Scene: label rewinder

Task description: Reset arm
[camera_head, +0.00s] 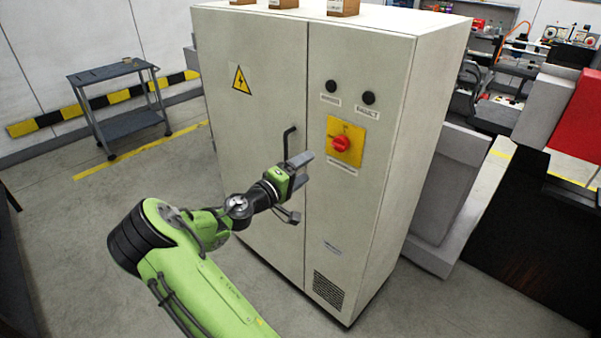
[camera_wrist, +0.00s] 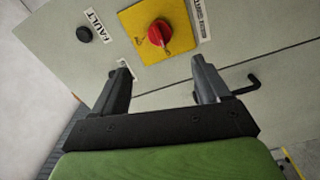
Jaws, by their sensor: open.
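My gripper (camera_head: 305,171) is open and empty at the end of my green arm, in front of the beige electrical cabinet (camera_head: 255,140). In the head view it is just below and left of the red rotary switch (camera_head: 341,144) on its yellow plate (camera_head: 356,135). In the wrist view my gripper (camera_wrist: 163,82) shows two separated grey fingers with nothing between them. The red switch (camera_wrist: 160,33) is ahead, beyond the fingertips. The black door handle (camera_head: 288,139) is close behind the gripper in the head view; it also shows in the wrist view (camera_wrist: 247,85).
A dark two-shelf cart (camera_head: 120,95) stands at the left by the wall. Boxes (camera_head: 343,7) sit on top of the cabinet. Grey panels (camera_head: 440,195) and a red block (camera_head: 580,118) are at the right.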

